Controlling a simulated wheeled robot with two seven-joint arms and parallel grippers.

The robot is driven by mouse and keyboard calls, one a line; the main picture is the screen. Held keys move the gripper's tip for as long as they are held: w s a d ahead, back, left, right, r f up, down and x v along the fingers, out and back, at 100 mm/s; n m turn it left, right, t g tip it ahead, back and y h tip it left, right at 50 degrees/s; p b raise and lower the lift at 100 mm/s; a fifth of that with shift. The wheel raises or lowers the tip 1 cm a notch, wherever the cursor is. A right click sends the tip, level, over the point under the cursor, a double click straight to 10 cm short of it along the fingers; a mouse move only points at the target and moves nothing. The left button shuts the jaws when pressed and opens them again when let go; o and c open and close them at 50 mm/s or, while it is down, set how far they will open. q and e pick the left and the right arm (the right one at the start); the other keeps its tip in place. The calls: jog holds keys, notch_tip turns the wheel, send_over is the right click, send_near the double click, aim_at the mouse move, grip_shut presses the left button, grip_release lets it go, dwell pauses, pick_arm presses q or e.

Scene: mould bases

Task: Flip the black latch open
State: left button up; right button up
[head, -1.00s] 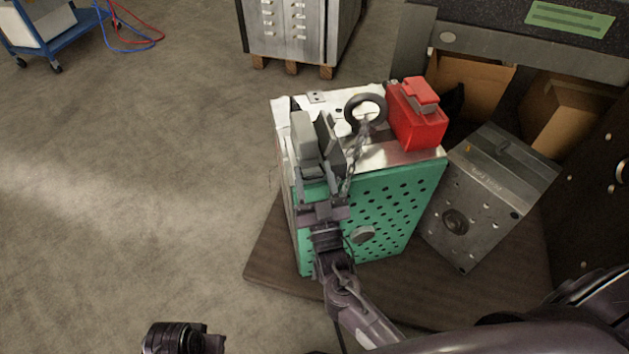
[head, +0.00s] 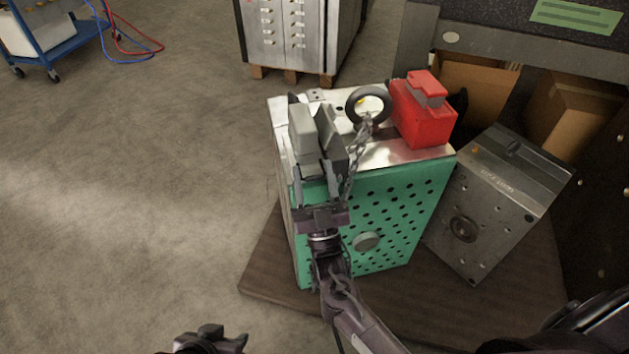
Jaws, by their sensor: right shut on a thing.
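A green, perforated mould base (head: 395,215) with a bare metal top stands on a brown board. My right gripper (head: 317,140) is at the top left of its front edge, its grey fingers over the top plate. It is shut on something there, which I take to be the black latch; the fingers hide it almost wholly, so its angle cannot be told. My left gripper (head: 212,341) is low at the bottom edge of the view, away from the mould base, and partly cut off; its jaw gap is unclear.
A dark lifting ring (head: 368,92) with a chain and a red block (head: 423,112) stand on the top, right of my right gripper. A grey mould plate (head: 495,205) leans at the right. The brown board (head: 265,275) lies underneath. Open floor is at the left.

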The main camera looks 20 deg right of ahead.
pick_arm(q)
jog(key=shift+d, duration=0.15)
pick_arm(e)
jog(key=shift+a+f+y, duration=0.1)
jog(key=shift+a+y, duration=0.15)
jog(key=shift+y, duration=0.05)
jog(key=o, duration=0.7)
jog(key=shift+a, duration=0.1)
pick_arm(q)
jog(key=shift+w+d+r+t, duration=0.1)
jog(key=shift+w+r+t, duration=0.1)
jog(key=shift+w+t, duration=0.1)
pick_arm(e)
jog(key=v, duration=0.7)
jog(key=shift+s+f, duration=0.25)
jog(key=shift+f, duration=0.05)
pick_arm(q)
jog(key=shift+s+f, duration=0.2)
